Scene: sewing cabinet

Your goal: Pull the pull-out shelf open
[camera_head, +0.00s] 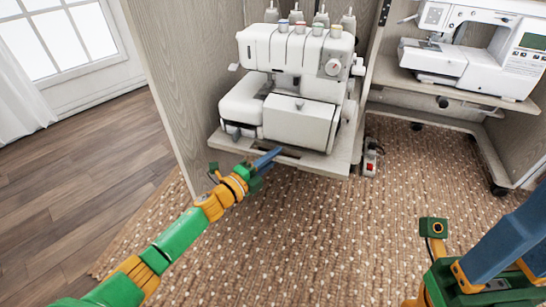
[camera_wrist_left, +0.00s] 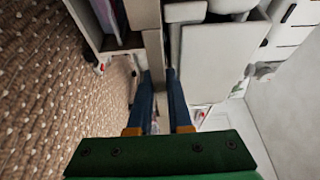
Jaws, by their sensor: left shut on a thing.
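The pull-out shelf (camera_head: 222,143) is a pale wood board low in the cabinet, with a white serger (camera_head: 295,85) standing on it. A dark slot shows near its front edge. My left gripper (camera_head: 268,158) reaches that front edge from the lower left. In the left wrist view its two blue fingers (camera_wrist_left: 161,75) are close together on either side of the shelf's thin board edge (camera_wrist_left: 152,45), shut on it. My right gripper (camera_head: 505,240) is at the lower right. Its blue fingers run out of the picture, so their tips are hidden.
A white sewing machine (camera_head: 470,45) stands on a higher shelf (camera_head: 440,87) at right. A power strip with a red switch (camera_head: 370,160) lies beside the pull-out shelf. A cabinet panel (camera_head: 175,75) rises at left. The woven rug (camera_head: 290,240) in front is clear.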

